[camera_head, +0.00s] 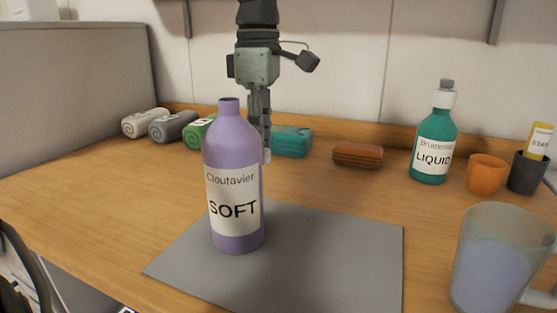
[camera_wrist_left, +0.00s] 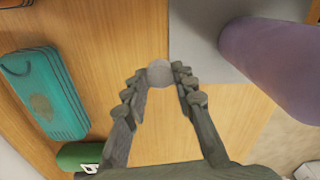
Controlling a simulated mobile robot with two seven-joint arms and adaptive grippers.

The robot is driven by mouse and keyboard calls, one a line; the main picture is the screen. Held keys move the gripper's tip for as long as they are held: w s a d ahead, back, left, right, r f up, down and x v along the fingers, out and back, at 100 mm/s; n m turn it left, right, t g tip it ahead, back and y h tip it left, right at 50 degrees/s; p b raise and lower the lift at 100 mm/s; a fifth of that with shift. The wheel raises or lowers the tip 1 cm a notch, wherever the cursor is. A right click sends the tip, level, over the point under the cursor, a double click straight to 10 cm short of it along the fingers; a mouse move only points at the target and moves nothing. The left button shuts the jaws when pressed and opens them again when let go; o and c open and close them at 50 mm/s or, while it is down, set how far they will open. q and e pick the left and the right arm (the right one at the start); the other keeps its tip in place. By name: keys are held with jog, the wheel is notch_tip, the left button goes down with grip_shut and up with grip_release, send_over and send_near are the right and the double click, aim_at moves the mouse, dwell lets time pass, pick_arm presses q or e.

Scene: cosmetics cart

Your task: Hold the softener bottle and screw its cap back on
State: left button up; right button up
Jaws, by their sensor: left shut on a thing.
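The purple softener bottle (camera_head: 232,190), labelled "SOFT", stands upright and uncapped on the grey mat (camera_head: 350,260); it also shows at the right of the left wrist view (camera_wrist_left: 285,60). My left gripper (camera_head: 265,140) points down just behind the bottle, partly hidden by it. In the left wrist view my left gripper (camera_wrist_left: 159,78) is shut on a small round pale grey cap (camera_wrist_left: 160,72), held at the fingertips apart from the bottle. The cap shows only as a pale bit in the head view. My right gripper is not in view.
Rolled towels (camera_head: 173,126) and a teal pack (camera_head: 291,141) lie behind the bottle. A brown-orange stack (camera_head: 357,154), a teal "LIQUID" bottle (camera_head: 433,145), an orange cup (camera_head: 486,173) and a translucent jug (camera_head: 500,258) stand to the right. The mat right of the bottle is clear.

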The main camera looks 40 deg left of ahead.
pick_arm(q)
jog(key=s+a+r, duration=0.2)
jog(key=s+r, duration=0.2)
jog(key=s, duration=0.3)
jog(key=shift+s+r, duration=0.15)
jog(key=shift+r, duration=0.05)
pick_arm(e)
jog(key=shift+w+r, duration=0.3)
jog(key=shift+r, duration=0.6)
